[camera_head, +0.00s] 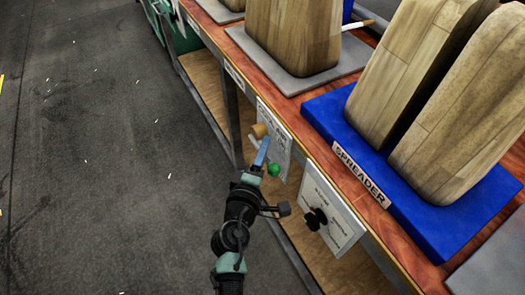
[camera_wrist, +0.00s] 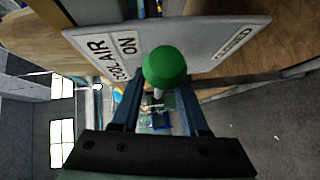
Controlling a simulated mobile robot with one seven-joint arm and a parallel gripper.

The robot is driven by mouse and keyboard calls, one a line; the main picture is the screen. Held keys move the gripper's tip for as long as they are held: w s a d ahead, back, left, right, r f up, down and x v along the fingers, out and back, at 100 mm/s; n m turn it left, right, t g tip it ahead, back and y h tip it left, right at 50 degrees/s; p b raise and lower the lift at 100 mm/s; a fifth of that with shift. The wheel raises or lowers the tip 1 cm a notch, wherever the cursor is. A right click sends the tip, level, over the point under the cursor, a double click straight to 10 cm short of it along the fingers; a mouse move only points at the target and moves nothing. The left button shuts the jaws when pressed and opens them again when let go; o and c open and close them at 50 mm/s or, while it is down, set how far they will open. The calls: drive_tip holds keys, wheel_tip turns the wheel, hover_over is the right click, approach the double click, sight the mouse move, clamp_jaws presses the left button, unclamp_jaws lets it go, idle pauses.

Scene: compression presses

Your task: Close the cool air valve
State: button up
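The cool air valve shows as a green ball knob (camera_head: 273,169) on a short stem in front of a grey label panel (camera_head: 274,138) on the bench's side. In the wrist view the green knob (camera_wrist: 165,66) is large and near the fingertips, and the panel (camera_wrist: 215,45) reads "COOL AIR", "ON" and "CLOSED". The knob is at the "ON" side of the panel's middle. My gripper (camera_wrist: 160,92) is open, its two blue fingers apart on either side of the stem and knob. Whether they touch it I cannot tell. In the head view my gripper (camera_head: 262,154) is beside the knob.
A second panel (camera_head: 330,215) with a black knob (camera_head: 316,218) is to the right on the same bench side. A blue spreader base (camera_head: 335,115) with wooden blocks (camera_head: 400,75) stands on the bench top. The grey floor (camera_head: 90,150) to the left is clear.

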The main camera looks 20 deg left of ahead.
clamp_jaws()
idle(1.3)
